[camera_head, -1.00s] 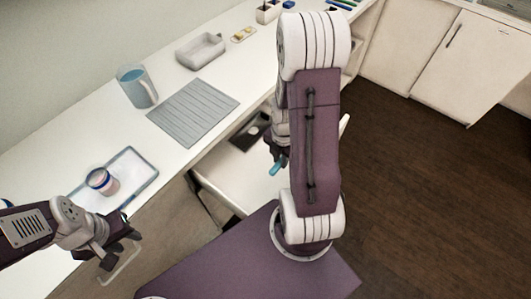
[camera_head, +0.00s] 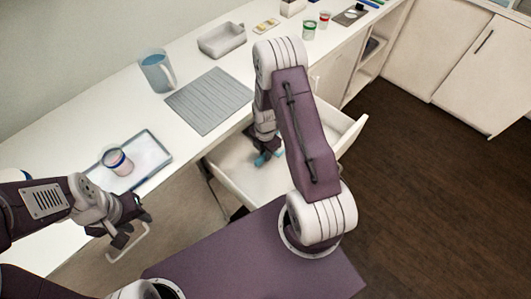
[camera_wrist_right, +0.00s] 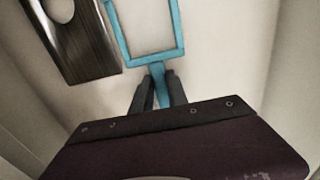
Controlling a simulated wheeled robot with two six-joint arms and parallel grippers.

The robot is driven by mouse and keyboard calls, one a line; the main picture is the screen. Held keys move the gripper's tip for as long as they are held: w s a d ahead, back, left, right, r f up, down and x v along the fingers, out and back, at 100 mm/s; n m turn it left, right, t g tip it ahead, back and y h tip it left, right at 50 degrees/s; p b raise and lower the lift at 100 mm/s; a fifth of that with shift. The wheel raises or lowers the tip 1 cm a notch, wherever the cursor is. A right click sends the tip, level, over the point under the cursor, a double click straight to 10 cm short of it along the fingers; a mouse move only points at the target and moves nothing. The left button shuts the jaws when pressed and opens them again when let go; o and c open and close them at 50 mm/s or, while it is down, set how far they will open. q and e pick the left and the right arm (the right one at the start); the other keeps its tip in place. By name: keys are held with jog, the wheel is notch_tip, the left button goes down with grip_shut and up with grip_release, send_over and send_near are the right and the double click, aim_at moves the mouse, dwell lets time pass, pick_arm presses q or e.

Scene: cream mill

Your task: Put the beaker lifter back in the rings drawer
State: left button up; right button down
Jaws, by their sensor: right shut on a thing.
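The beaker lifter is a light-blue rectangular frame (camera_wrist_right: 148,28) with a thin handle. In the right wrist view its handle lies between the fingers of my right gripper (camera_wrist_right: 158,92), which is shut on it. In the head view my right gripper (camera_head: 265,157) is low inside the open white drawer (camera_head: 235,182), with a bit of blue showing at its tips; my arm hides much of the drawer. I cannot tell whether the lifter touches the drawer floor. My left gripper (camera_head: 128,222) is open and empty by a pale drawer handle (camera_head: 128,248).
A dark metallic plate (camera_wrist_right: 75,45) lies in the drawer beside the lifter. Dark floor is free at right.

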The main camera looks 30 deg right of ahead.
jog(key=shift+f, duration=0.15)
jog(key=shift+f, duration=0.1)
jog(key=c, duration=1.3)
grip_release()
notch_tip(320, 180, up, 12)
jog(key=s+a+r+m, duration=0.4)
jog(key=s+m, duration=0.1)
jog(key=m, duration=0.5)
jog(key=s+a+r+m+t, duration=0.1)
jog(key=s+a+r+m, duration=0.2)
jog(key=m, duration=0.8)
jog(key=s+a, duration=0.1)
jog(key=s, duration=0.1)
jog(key=shift+s+a+r+m+p, duration=0.25)
jog(key=shift+s+r+m+p, duration=0.05)
jog(key=shift+s+r+p, duration=0.1)
